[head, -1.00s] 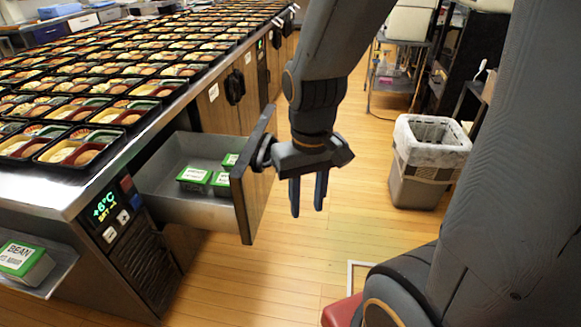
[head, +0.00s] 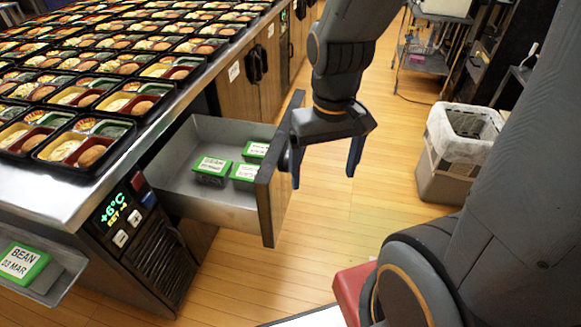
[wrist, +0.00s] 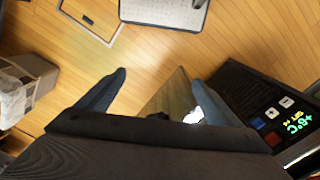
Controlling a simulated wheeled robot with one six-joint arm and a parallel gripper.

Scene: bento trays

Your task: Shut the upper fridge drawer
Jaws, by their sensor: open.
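The upper fridge drawer (head: 216,207) is pulled out from the counter. It is a grey metal box with a dark-edged wooden front (head: 276,188), and it holds a few green-lidded boxes (head: 211,167). My gripper (head: 325,165) hangs on the outer side of the drawer front, fingers pointing down and spread apart with nothing between them. Its left finger looks very close to the front's outer face; I cannot tell whether it touches. In the wrist view my gripper (wrist: 156,95) is also open. The fridge's control panel (head: 122,215) reads +6°C.
Many filled bento trays (head: 87,143) cover the metal countertop. A green-lidded box marked BEAN (head: 24,262) sits on a shelf at the lower left. A bin with a white liner (head: 455,160) stands at the right. Wooden floor (head: 340,215) is clear between drawer and bin.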

